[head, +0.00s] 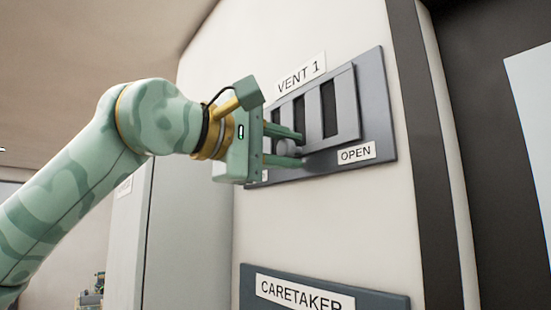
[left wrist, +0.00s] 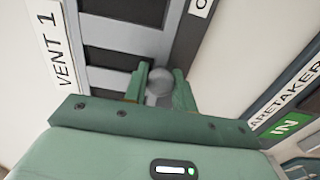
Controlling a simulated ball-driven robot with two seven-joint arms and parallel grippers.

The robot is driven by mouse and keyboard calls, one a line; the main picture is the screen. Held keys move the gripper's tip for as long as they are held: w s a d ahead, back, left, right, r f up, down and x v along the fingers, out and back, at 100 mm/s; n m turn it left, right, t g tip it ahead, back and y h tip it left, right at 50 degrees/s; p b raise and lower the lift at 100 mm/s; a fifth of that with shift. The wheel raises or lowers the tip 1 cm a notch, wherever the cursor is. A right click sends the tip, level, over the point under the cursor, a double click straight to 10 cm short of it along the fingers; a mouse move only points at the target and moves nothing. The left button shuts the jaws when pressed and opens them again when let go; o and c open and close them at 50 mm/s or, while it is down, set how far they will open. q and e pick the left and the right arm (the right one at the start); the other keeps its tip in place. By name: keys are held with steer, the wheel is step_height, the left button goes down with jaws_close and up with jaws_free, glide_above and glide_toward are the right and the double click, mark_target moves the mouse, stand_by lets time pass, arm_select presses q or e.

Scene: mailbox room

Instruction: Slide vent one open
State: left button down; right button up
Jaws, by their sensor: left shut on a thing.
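Vent one is a dark grey panel (head: 376,105) on the pale wall, under a "VENT 1" label (head: 301,73). Its grey slatted slide (head: 345,103) shows several dark slots, with the slide's right edge above the "OPEN" label (head: 356,153). A round grey knob (head: 284,147) is at the slide's lower left. My left gripper (head: 296,148) is shut on the knob, one finger on each side. In the left wrist view the knob (left wrist: 159,84) sits between the green fingers. Another label at the panel's lower left is mostly hidden by the gripper. My right gripper is not in view.
Below the vent is a dark plate with a "CARETAKER" label (head: 304,294); a green "IN" sign (left wrist: 285,127) is beside it in the left wrist view. A dark vertical frame (head: 428,150) stands right of the wall. The wall between vent and plate is bare.

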arm_select(q)
steer(key=shift+d+f, duration=0.1)
steer(key=shift+s, duration=0.1)
steer(key=c, duration=1.2)
jaws_free()
steer(key=shift+s+d, duration=0.1)
steer(key=shift+s, duration=0.05)
steer(key=b+v, duration=0.4)
steer(key=v, duration=1.2)
steer(key=shift+a, duration=0.25)
steer(key=shift+d, duration=0.1)
